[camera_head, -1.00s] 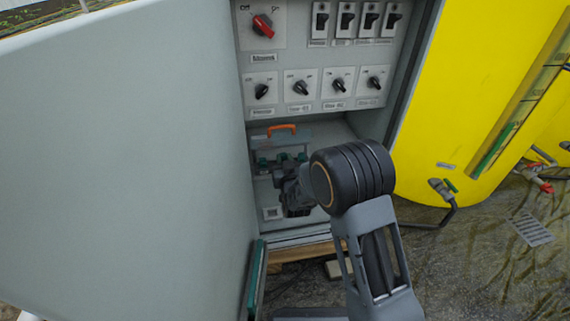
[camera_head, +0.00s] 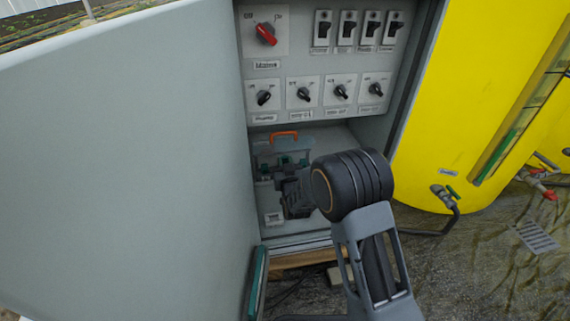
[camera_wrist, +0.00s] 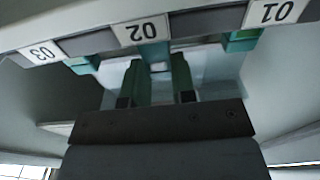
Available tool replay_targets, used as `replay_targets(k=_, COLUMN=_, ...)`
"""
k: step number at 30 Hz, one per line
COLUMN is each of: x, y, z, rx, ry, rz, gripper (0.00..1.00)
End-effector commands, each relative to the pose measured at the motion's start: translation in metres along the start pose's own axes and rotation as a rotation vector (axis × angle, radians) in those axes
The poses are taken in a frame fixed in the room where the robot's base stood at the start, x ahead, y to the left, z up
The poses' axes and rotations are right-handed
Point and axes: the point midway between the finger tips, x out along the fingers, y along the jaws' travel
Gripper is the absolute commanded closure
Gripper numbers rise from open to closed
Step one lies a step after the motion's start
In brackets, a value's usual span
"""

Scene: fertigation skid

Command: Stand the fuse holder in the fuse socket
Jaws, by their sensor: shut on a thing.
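My gripper (camera_wrist: 159,80) shows in the wrist view with a finger on each side of a teal part (camera_wrist: 155,53), which I take for the fuse holder; it is shut on it. The held part is mostly hidden by the fingers and by a grey rail with upside-down labels 01, 02 (camera_wrist: 143,31) and 03. It lines up with label 02. Other teal parts sit under 01 (camera_wrist: 242,41) and 03 (camera_wrist: 82,65). In the head view my gripper is inside the cabinet, largely hidden by my wrist. I cannot tell which part is the fuse socket.
A clear case with an orange handle (camera_head: 284,134) stands at the back of the cabinet bay. A small white square (camera_head: 273,218) is on the bay floor. A switch panel (camera_head: 319,95) is above, the grey door (camera_head: 125,170) at left, a yellow tank (camera_head: 470,90) at right.

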Motion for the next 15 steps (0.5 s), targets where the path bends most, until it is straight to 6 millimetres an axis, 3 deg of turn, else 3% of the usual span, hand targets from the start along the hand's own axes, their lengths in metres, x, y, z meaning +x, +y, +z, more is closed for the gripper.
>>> replay_targets(k=15, x=-0.0005, y=0.0000, z=0.0049, rx=0.000, ry=0.000, rz=0.000, gripper=1.00)
